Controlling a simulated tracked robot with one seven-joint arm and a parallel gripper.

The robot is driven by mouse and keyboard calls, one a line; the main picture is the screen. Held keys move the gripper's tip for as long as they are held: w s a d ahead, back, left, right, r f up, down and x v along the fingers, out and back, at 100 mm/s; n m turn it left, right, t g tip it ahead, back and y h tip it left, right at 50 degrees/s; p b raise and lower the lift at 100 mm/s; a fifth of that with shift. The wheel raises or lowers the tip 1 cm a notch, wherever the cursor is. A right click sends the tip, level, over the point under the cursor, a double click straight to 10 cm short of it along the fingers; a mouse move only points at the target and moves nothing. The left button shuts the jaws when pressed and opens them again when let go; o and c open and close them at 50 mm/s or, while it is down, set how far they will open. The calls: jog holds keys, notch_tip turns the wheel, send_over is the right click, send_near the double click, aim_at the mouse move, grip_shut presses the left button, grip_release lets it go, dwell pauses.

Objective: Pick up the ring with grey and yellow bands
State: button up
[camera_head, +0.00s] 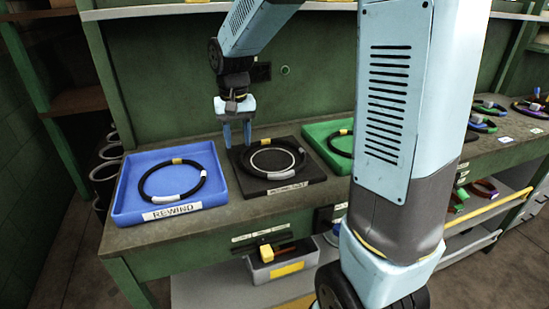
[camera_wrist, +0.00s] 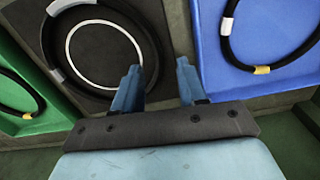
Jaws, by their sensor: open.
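A black ring (camera_head: 247,165) lies on the dark square board (camera_head: 312,178) in the middle. It has a grey band, which also shows on the ring in the wrist view (camera_wrist: 56,75), and a small yellowish patch seems to show at its far edge. My gripper (camera_head: 237,146) is open and empty, fingers pointing down, at the far left of this ring. In the wrist view my gripper (camera_wrist: 158,76) has its left finger over part of the ring and its right finger beside the blue tray. Whether the fingers touch the ring I cannot tell.
The blue tray (camera_head: 128,190), labelled REWIND, holds a black ring (camera_head: 143,183) with white and yellow bands. The green tray (camera_head: 318,136) holds another ring with a yellow band, partly hidden by my arm. A green back panel (camera_head: 160,90) stands behind.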

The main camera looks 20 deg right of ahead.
aim_at(241, 159)
jog(key=shift+w+d+f, duration=0.1)
jog(key=shift+f, duration=1.45)
jog(key=shift+w+d+f, duration=0.1)
jog(key=shift+f, duration=1.45)
grip_shut()
